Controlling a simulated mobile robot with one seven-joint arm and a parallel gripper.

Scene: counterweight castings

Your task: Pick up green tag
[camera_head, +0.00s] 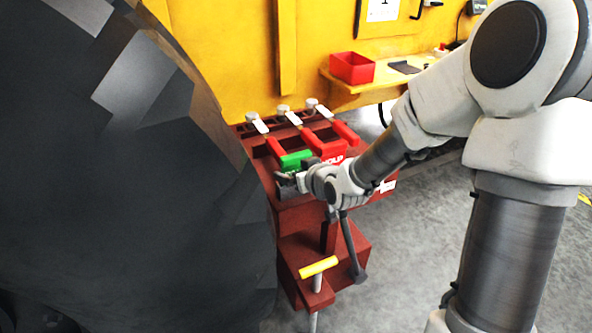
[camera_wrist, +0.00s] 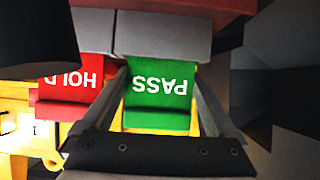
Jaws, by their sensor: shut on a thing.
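The green tag (camera_wrist: 158,88) reads "PASS", upside down in the wrist view, and sits between the two fingers of my gripper (camera_wrist: 162,80). In the head view the green tag (camera_head: 296,160) shows on the dark red casting, just beyond my gripper (camera_head: 290,178). My gripper is shut on the green tag. The tag's upper edge meets a grey block in the wrist view; I cannot tell whether it still rests there. A red tag (camera_wrist: 72,85) reading "HOLD" is right beside it, and it also shows in the head view (camera_head: 331,150).
A yellow T-handle (camera_head: 318,267) stands in front. A large dark mass (camera_head: 130,170) fills the left. A red bin (camera_head: 352,67) sits on a yellow shelf (camera_head: 385,78) behind. Grey floor is open at right.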

